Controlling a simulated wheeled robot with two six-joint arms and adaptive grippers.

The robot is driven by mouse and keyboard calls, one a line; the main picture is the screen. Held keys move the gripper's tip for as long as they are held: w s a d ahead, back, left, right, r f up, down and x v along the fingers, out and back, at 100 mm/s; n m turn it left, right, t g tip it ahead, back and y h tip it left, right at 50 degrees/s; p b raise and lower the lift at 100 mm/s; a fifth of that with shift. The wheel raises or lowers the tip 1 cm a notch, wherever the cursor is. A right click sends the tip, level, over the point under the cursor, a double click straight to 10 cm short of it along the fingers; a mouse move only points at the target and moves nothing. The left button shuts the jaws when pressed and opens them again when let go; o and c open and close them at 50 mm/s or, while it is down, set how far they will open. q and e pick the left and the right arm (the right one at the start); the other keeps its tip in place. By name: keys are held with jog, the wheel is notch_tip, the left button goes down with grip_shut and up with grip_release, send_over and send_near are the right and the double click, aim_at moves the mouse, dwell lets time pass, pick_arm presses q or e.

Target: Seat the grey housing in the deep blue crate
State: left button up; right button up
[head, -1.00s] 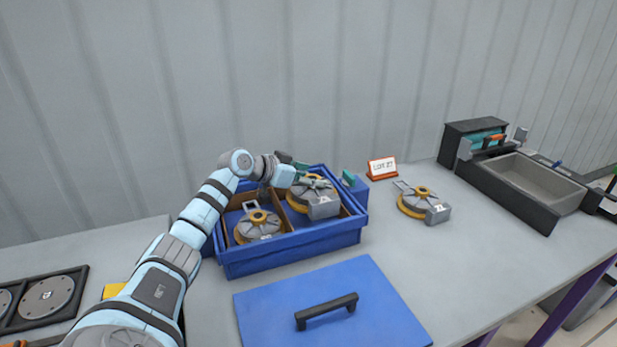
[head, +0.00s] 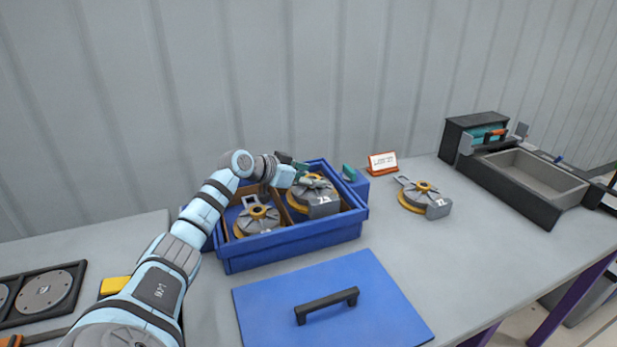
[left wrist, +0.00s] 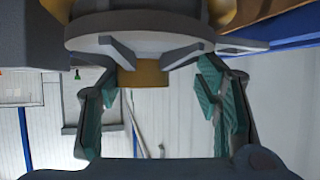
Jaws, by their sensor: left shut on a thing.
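The deep blue crate (head: 295,250) stands open on the table, with brown dividers inside. A grey housing (head: 325,204) with a yellow rim is at its right compartment, partly hidden by my gripper; I cannot tell whether it rests on the bottom. My left gripper (head: 299,173) is at the back upper side of this housing and shut on it. In the left wrist view the housing's grey underside (left wrist: 150,42) and yellow hub fill the top, between the teal fingers (left wrist: 150,100). A second housing (head: 257,218) lies in the left compartment. My right gripper is not in view.
A blue lid (head: 375,310) with a black handle lies in front of the crate. A third housing (head: 424,197) lies on the table to the right, near an orange-framed sign (head: 383,163). A grey basin (head: 530,183) stands farther right. A black tray (head: 45,292) is at left.

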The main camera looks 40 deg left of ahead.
aim_at(309, 176)
pick_arm(q)
jog(key=shift+f+b, duration=1.6)
jog(key=shift+f, duration=0.55)
jog(key=shift+r, duration=0.1)
jog(key=shift+r+p, duration=3.55)
jog(key=shift+r, duration=0.65)
